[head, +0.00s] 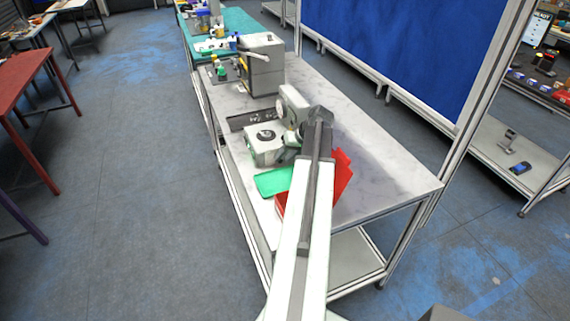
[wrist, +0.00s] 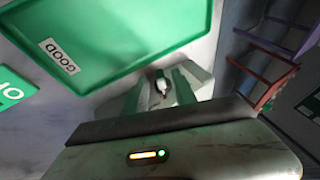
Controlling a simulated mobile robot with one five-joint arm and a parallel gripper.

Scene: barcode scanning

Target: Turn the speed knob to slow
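A pale boxy machine (head: 264,154) stands on the bench, with a dark round dial (head: 266,134) on its top. I cannot tell whether this dial is the speed knob, and no slow mark is readable. My gripper (wrist: 160,86) is low over the bench, its two fingers apart. A small whitish piece with a dark tip shows between them. I cannot tell what it is or whether the fingers touch it.
A green tray (head: 272,182) lies in front of the machine; the wrist view shows its GOOD label (wrist: 59,56). A red bin (head: 343,170) is partly behind my arm. A grey box-shaped machine (head: 264,70) stands farther back. The bench top (head: 393,170) is clear at right.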

